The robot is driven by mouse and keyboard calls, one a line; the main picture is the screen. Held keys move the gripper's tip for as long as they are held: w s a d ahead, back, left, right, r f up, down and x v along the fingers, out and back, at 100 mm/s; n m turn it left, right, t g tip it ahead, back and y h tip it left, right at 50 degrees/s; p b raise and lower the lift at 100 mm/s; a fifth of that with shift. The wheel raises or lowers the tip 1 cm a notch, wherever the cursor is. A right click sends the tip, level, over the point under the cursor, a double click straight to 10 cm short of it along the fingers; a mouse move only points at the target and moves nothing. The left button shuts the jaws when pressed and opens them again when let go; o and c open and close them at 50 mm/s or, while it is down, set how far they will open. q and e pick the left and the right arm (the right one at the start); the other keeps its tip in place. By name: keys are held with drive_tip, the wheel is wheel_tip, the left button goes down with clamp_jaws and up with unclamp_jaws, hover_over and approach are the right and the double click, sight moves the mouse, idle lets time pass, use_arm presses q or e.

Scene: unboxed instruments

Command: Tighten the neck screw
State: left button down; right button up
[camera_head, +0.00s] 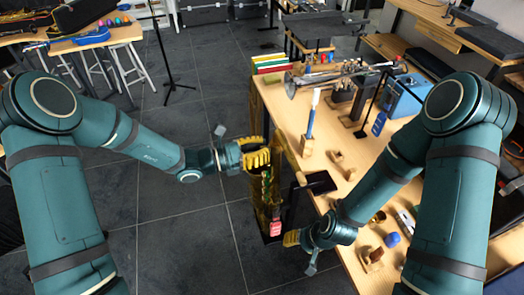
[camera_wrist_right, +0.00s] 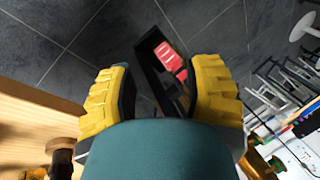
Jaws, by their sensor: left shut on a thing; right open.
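A tall, narrow gold-and-dark instrument (camera_head: 264,190) stands upright at the table's left edge, its lower end by a black holder. A neck screw is too small to make out. My left gripper (camera_head: 256,159), with yellow fingers, is shut at the instrument's upper part and hides what it grips there. My right gripper (camera_head: 291,238) is lower, just right of the instrument's lower end. In the right wrist view my right gripper (camera_wrist_right: 160,95) has its yellow fingers wide apart. A red piece (camera_wrist_right: 171,60) in a black frame (camera_wrist_right: 147,52) shows beyond them.
The wooden table (camera_head: 335,185) fills the right side. It holds a silver trumpet-like instrument (camera_head: 330,77), a blue case (camera_head: 405,97), a blue-handled brush (camera_head: 311,118) and small wooden blocks. The red piece also shows in the head view (camera_head: 276,228). Tiled floor lies open to the left.

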use_arm(q)
drive_tip(key=shift+f+m+b, duration=0.15)
drive_tip(key=shift+m+b, duration=0.5)
drive_tip(key=shift+m, duration=0.25)
drive_tip(key=m+b, duration=0.8)
drive_tip(key=m, duration=0.1)
drive_tip(key=shift+m+b, duration=0.3)
drive_tip(key=shift+m, duration=0.6)
drive_tip(key=m, duration=0.3)
drive_tip(key=shift+m, duration=0.4)
drive_tip(key=m, duration=0.6)
drive_tip(key=shift+m, duration=0.3)
